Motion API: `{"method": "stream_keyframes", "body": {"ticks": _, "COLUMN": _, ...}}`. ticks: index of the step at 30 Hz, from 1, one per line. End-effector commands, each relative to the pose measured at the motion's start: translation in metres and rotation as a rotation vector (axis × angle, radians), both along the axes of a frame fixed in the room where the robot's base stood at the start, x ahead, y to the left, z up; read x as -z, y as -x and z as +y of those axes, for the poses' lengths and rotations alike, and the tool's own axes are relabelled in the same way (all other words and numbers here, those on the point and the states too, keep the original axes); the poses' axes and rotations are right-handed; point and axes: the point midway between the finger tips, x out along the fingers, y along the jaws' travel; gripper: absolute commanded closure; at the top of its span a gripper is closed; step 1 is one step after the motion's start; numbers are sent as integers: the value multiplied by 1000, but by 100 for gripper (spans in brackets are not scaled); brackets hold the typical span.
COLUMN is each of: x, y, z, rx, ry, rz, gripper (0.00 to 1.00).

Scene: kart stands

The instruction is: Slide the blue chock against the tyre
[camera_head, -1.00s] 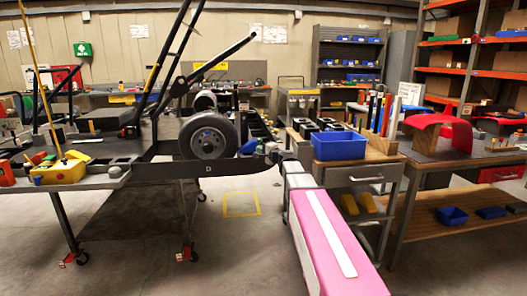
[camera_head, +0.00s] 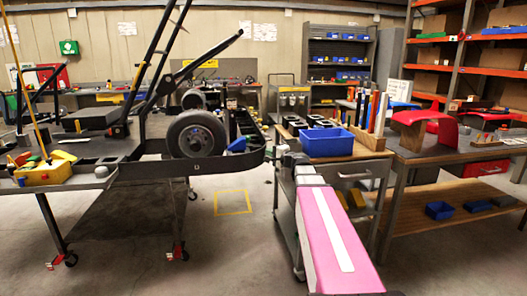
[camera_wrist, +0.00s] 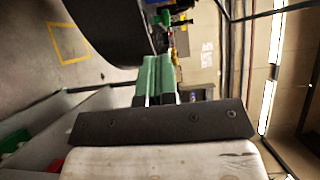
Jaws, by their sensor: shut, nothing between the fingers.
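The black tyre (camera_head: 196,134) with its grey hub stands at the side of the dark kart stand. The small blue chock (camera_head: 237,144) is just right of the tyre's lower edge; I cannot tell whether they touch. My gripper (camera_head: 271,153) is to the right of the chock, apart from it in the picture, at the end of my pink arm. In the wrist view my gripper (camera_wrist: 157,75) shows green fingers closed together with nothing between them. A large dark curved surface beside them may be the tyre. I cannot make out the chock there.
A cart with a blue bin (camera_head: 327,142) stands close right of my arm. A workbench (camera_head: 450,148) with a red fender is further right. A yellow tray (camera_head: 50,174) sits on the stand at left. The floor around the yellow square (camera_head: 233,202) is clear.

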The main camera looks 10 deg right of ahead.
Motion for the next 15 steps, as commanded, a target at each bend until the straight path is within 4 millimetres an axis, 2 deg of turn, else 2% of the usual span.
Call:
{"method": "stream_keyframes", "body": {"ticks": 4, "x": 0, "y": 9, "z": -5, "rx": 0, "ry": 0, "rz": 0, "gripper": 100}}
{"method": "stream_keyframes", "body": {"ticks": 13, "x": 0, "y": 10, "z": -6, "rx": 0, "ry": 0, "rz": 0, "gripper": 100}}
{"method": "stream_keyframes", "body": {"ticks": 14, "x": 0, "y": 10, "z": -6, "rx": 0, "ry": 0, "rz": 0, "gripper": 94}}
{"method": "stream_keyframes", "body": {"ticks": 15, "x": 0, "y": 10, "z": -6, "rx": -1, "ry": 1, "rz": 0, "gripper": 80}}
